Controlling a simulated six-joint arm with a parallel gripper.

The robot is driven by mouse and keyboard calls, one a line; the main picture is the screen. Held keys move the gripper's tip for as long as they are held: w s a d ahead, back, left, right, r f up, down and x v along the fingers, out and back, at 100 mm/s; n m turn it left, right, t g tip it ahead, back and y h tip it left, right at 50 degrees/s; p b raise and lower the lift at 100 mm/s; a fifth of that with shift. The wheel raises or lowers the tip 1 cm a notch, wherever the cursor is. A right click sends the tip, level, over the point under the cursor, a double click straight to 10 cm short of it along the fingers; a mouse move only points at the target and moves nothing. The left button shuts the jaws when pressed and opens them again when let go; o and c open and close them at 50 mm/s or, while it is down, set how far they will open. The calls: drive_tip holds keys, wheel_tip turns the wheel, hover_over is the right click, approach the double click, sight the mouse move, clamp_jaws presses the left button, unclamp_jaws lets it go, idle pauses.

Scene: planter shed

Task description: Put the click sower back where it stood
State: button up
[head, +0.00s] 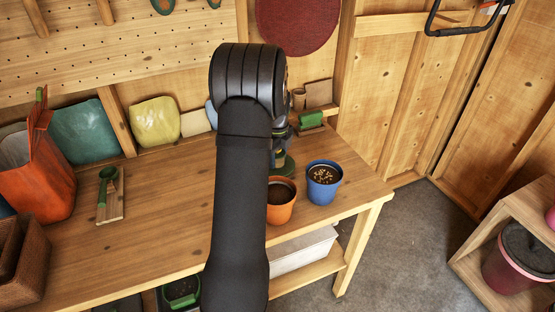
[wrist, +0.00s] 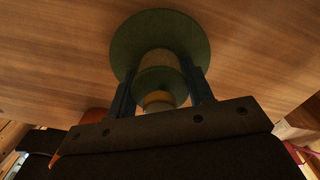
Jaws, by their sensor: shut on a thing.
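The click sower (wrist: 160,72) has a wide green disc at its far end, a pale tan body, a green collar and a yellowish tip. In the wrist view it lies between the two fingers of my gripper (wrist: 160,90), which is shut on it. In the head view my arm hides most of it; its green disc (head: 286,166) shows just behind the orange pot. I cannot tell whether the disc touches the bench (head: 150,237). The orange pot (head: 281,212) holds dark soil. The blue pot (head: 324,195), to its right, has pale seeds on its soil.
A green scoop (head: 108,177) lies on a wooden board at the left, beside an orange bag (head: 38,175) and a woven basket (head: 22,270). A green-topped brush (head: 311,120) and packets stand along the back. The bench is clear between the board and my arm.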

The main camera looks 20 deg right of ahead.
drive_tip(key=shift+f, duration=0.55)
drive_tip(key=shift+f, duration=0.15)
drive_tip(key=o, duration=1)
wheel_tip(320, 180, up, 12)
drive_tip(key=shift+r, duration=0.15)
